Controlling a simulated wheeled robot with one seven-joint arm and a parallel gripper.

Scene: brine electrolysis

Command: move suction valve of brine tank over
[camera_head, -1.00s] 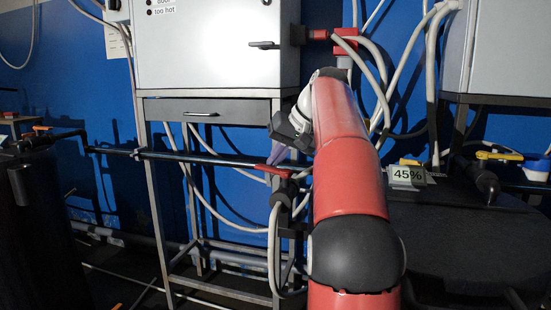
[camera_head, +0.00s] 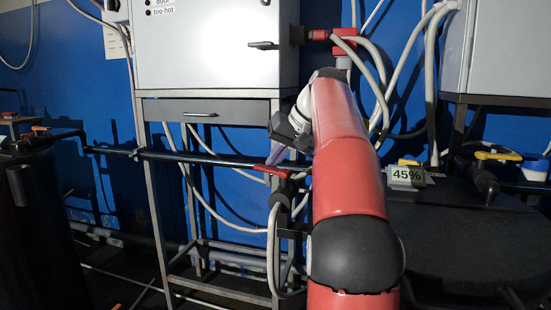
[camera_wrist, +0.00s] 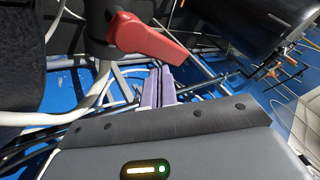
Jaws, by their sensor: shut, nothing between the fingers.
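A red-handled valve (camera_head: 279,170) sits at the right end of the dark horizontal pipe, in front of the metal stand. In the wrist view its red handle (camera_wrist: 155,42) points to the lower right from a black hub. My gripper (camera_head: 274,158) has purple fingers, which are shut with nothing between them. In the wrist view the fingertips (camera_wrist: 160,70) appear just below the handle's free end. I cannot tell whether they touch it. My red arm hides what is right of the valve. No label shows which valve is the brine tank's suction valve.
A grey cabinet (camera_head: 215,45) stands on a metal stand with a drawer (camera_head: 207,112). A dark tank (camera_head: 50,230) is at the left. A black tank (camera_head: 465,235) with a 45% sign (camera_head: 406,176) and a yellow-handled valve (camera_head: 498,156) is at the right. Loose hoses hang around the stand.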

